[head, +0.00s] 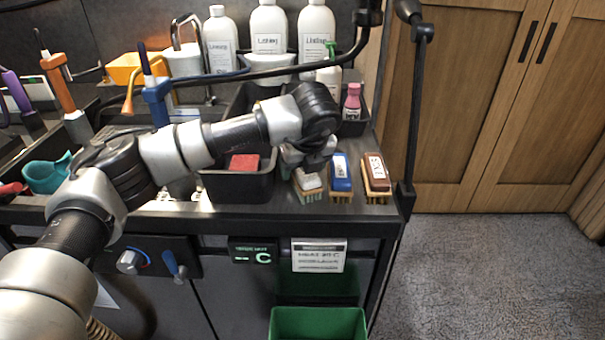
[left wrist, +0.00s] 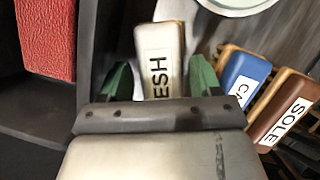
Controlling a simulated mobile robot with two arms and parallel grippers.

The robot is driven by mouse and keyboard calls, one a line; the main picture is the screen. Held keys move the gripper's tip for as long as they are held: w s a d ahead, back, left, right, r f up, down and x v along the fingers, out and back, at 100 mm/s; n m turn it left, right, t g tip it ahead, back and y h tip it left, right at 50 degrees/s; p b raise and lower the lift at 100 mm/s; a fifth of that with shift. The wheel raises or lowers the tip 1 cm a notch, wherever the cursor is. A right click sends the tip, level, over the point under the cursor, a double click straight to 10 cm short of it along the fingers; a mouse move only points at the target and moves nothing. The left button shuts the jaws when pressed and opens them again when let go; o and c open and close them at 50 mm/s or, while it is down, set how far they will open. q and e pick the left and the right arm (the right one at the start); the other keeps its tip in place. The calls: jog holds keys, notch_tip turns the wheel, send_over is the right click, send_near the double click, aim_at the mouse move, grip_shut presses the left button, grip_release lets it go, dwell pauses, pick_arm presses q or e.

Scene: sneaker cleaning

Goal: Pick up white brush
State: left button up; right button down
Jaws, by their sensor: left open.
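The white brush (head: 307,182) lies at the front right of the dark counter, leftmost in a row of three brushes. It also shows in the left wrist view (left wrist: 160,55), with a label reading "ESH". My left gripper (head: 304,164) is over the white brush in the head view. In the left wrist view its green fingertips (left wrist: 160,80) are apart, one on each side of the brush. I cannot tell whether they touch it. The gripper body hides the near end of the brush. My right gripper is not in view.
A blue brush (head: 341,172) and a brown brush (head: 375,172) lie just right of the white one. A black tray (head: 240,187) with a red block (head: 244,162) stands close on the left. Bottles (head: 268,40) stand behind. A green bin (head: 318,324) is below.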

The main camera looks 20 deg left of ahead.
pick_arm(q)
jog(key=shift+x, duration=0.85)
jog(key=shift+w, duration=0.1)
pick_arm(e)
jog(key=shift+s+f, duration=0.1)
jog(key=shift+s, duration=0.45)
pick_arm(q)
jog(key=shift+f+b, duration=0.15)
jog(key=shift+b, duration=0.2)
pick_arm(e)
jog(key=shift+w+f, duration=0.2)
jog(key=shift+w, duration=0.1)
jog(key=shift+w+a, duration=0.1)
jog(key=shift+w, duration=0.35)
pick_arm(q)
jog(key=shift+c, duration=0.5)
jog(key=c, duration=0.7)
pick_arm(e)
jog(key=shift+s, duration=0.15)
